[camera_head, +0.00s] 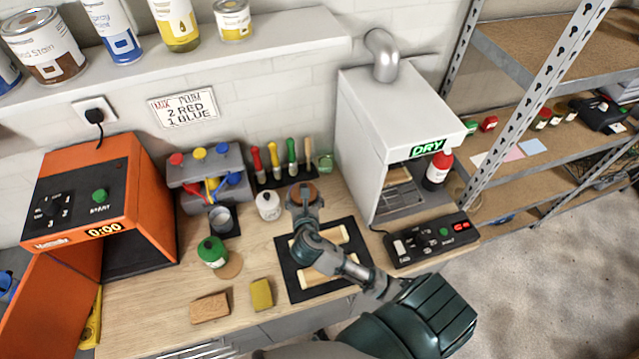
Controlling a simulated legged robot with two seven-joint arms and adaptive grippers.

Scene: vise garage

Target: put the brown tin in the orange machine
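The orange machine (150,205) stands at the left of the bench. Its door (45,310) hangs open toward the front, and its display reads 0:00. A brown round-topped thing (303,187), which may be the brown tin, shows at the tip of my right gripper (304,198), behind the black mat. The gripper covers most of it, so I cannot tell whether the fingers are closed on it. A larger tin with a brown label (45,48) stands on the wall shelf at the upper left. My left gripper is not in view.
A green tin (212,252), a white bottle (268,206) and a grey cup (222,219) stand between the machine and my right gripper. Two sponge-like blocks (210,307) lie in front. The white DRY machine (385,130) and a control box (432,240) are at right.

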